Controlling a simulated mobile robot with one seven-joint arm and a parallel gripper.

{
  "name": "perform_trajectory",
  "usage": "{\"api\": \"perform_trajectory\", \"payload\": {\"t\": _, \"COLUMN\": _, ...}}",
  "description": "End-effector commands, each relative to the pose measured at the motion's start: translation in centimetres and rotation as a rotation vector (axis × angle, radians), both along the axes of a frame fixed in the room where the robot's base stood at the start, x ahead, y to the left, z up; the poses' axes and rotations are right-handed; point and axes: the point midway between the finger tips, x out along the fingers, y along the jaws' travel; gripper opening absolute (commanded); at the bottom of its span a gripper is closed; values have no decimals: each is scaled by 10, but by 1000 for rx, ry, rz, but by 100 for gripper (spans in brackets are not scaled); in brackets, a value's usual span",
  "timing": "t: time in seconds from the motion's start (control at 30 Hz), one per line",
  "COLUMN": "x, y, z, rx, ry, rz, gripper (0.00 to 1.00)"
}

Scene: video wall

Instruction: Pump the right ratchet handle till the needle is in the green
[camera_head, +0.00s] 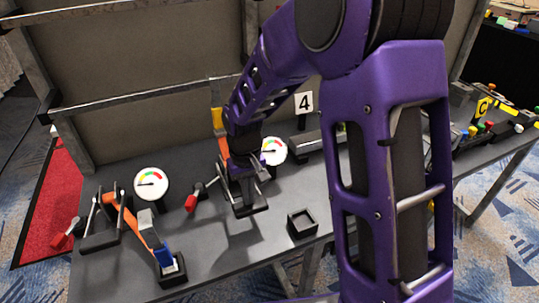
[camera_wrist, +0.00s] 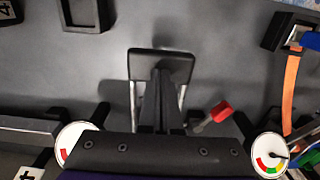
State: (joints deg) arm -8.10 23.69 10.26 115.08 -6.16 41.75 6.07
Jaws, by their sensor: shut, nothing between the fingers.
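The right ratchet (camera_head: 252,209) is a dark assembly with metal side rods and a wide black end plate, which also shows in the wrist view (camera_wrist: 180,54). My gripper (camera_head: 239,178) is shut and empty over it. In the wrist view its dark fingers (camera_wrist: 158,92) reach between the rods; contact is unclear. A red-tipped lever (camera_head: 192,202) sticks out to the left, also in the wrist view (camera_wrist: 222,110). The right gauge (camera_head: 275,148) is partly hidden by my arm; its needle appears to point left, short of the coloured band.
The left ratchet (camera_head: 100,240) has its own red lever, orange strap and blue buckle (camera_head: 163,257). The left gauge (camera_head: 151,184) has its needle pointing left. An open black box (camera_head: 302,223) stands near the front edge. My arm covers the table's right middle.

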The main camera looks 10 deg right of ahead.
Motion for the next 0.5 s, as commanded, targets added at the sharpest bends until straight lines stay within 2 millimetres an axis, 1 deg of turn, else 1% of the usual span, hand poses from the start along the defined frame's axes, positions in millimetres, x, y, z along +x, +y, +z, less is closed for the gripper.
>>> {"api": "perform_trajectory", "payload": {"t": 0.03, "x": 0, "y": 0, "z": -7, "rx": 0, "ry": 0, "rz": 0, "gripper": 0}}
{"api": "perform_trajectory", "payload": {"t": 0.5, "x": 0, "y": 0, "z": -38, "rx": -1, "ry": 2, "rz": 0, "gripper": 0}}
